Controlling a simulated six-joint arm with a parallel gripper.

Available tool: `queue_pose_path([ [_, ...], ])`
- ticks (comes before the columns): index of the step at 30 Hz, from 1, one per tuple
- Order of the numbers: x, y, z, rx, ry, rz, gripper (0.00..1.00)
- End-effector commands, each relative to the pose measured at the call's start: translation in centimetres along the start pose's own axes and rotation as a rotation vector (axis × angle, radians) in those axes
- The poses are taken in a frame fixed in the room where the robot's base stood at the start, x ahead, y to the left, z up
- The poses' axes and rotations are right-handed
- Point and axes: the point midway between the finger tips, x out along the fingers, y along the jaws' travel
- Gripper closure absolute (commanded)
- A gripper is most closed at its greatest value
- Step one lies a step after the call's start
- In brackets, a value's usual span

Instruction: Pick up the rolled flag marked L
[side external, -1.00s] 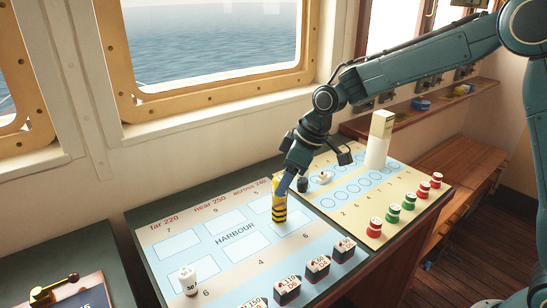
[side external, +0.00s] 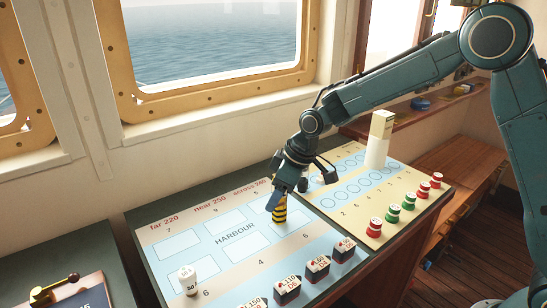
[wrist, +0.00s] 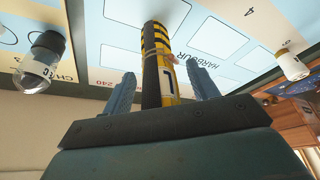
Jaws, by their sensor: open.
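The rolled flag (side external: 280,212) is a yellow and black striped roll standing upright on the harbour chart. In the wrist view the same flag (wrist: 160,50) rises between my two fingers, and its yellow label bears a dark mark like an upside-down L. My gripper (side external: 277,196) is open, pointing down with its blue-grey fingers around the upper part of the flag. In the wrist view my gripper (wrist: 163,86) has one finger on each side of the flag, with gaps showing. In the side view a finger hides the flag's top.
A white piece (side external: 188,281) stands at the chart's left. Several dark ship blocks (side external: 317,267) line its front edge. A tall cream block (side external: 377,140) and red and green pieces (side external: 392,213) stand on the board to the right. A dark-topped bottle (wrist: 43,62) shows in the wrist view.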

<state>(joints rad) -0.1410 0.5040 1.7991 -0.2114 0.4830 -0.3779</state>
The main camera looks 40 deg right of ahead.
Motion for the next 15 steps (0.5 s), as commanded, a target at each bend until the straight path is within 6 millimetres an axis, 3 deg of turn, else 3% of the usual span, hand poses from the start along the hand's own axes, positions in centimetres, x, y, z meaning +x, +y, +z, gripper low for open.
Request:
queue_pose_path([
  [11, -0.05, 0.00, 0.00, 0.000, 0.000, 0.000, 0.43],
  [15, -0.05, 0.00, 0.00, 0.000, 0.000, 0.000, 0.70],
])
